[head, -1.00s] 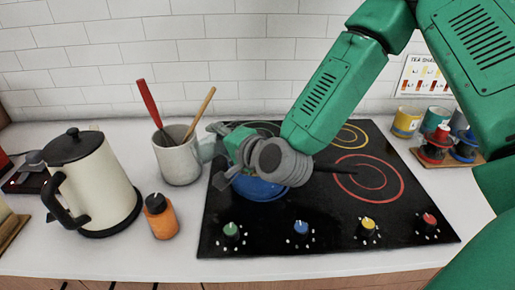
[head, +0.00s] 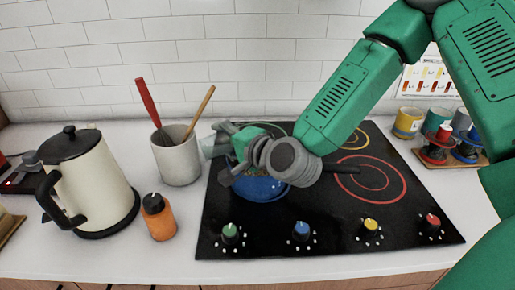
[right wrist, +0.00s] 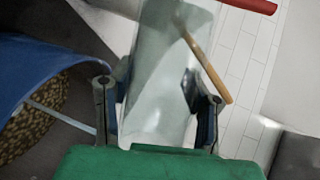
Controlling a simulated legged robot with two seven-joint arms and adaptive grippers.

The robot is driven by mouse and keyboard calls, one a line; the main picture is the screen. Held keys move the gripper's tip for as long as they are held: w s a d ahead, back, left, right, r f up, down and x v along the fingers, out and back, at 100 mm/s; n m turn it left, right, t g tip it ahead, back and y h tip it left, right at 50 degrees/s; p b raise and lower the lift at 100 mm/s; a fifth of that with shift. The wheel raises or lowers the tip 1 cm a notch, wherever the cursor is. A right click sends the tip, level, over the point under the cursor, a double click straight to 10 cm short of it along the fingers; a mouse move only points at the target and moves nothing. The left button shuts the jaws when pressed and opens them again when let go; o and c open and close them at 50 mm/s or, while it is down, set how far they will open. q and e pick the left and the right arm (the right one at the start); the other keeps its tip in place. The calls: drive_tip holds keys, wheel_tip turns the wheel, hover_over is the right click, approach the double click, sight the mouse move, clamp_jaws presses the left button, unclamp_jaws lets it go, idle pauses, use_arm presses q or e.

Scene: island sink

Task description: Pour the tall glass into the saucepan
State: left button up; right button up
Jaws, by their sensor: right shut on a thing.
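The tall glass (right wrist: 150,110) is clear and sits between the two fingers of my right gripper (right wrist: 155,90), which is shut on it. In the head view the glass (head: 210,146) shows only partly, left of my right gripper (head: 228,150), above the hob's left edge; its exact tilt is hard to tell. The blue saucepan (head: 262,188) stands on the hob below and right of the gripper, its dark handle pointing right. Brown grainy contents show inside it. The saucepan (right wrist: 45,65) is at the left in the right wrist view. My left gripper is out of view.
A grey crock (head: 177,160) with a red-handled and a wooden utensil stands just left of the glass. A cream kettle (head: 90,185) and an orange bottle (head: 158,218) stand further left. Cups (head: 408,122) sit back right. The front right of the hob (head: 330,215) is clear.

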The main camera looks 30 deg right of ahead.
drive_tip(key=shift+d+r+m+y+b, duration=0.1)
drive_tip(key=shift+r+m+y+b, duration=0.2)
drive_tip(key=shift+r+m+b, duration=0.25)
idle(0.5)
drive_tip(key=shift+d+r+m+t+b, duration=0.1)
drive_tip(key=shift+m+t+b, duration=0.2)
drive_tip(key=shift+m, duration=0.05)
